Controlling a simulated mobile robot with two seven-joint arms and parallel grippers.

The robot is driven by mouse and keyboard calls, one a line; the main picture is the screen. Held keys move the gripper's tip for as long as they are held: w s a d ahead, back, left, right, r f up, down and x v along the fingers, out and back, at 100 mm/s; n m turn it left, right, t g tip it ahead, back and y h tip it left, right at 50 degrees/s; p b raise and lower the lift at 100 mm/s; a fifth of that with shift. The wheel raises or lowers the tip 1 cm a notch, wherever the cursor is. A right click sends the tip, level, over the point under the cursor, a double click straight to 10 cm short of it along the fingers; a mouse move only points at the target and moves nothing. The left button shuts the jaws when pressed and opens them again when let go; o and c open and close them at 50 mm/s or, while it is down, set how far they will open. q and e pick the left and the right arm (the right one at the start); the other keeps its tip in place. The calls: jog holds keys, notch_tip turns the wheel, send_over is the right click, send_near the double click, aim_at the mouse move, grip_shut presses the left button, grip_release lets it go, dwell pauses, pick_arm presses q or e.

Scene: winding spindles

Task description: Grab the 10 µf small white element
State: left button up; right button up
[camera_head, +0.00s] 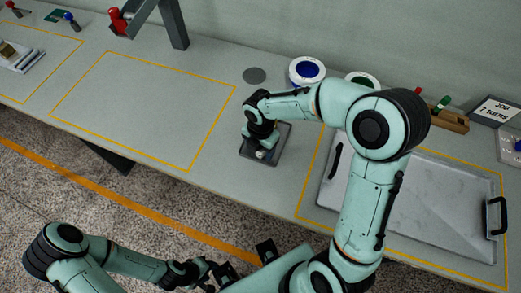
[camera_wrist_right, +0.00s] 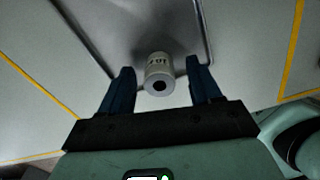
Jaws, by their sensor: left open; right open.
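The small white element (camera_head: 262,154) is a short white cylinder on a dark grey tray (camera_head: 279,150) in the head view. My right gripper (camera_wrist_right: 160,86) is open, with one finger on each side of the element and gaps between. In the head view my right gripper (camera_head: 262,142) points down over the tray and partly hides it. My left gripper (camera_head: 215,272) is open, low in front of the table, away from the element.
A large metal tray (camera_head: 440,205) with black handles lies on the right. Spools with a blue (camera_head: 307,70) and a green centre stand behind my right arm. A sign (camera_head: 493,110) reads "JOB 7 turns". The yellow-outlined area (camera_head: 140,105) left of the small tray is clear.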

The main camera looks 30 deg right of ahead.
jog(key=shift+f, duration=0.3)
jog(key=c, duration=1.1)
jog(key=shift+r, duration=0.15)
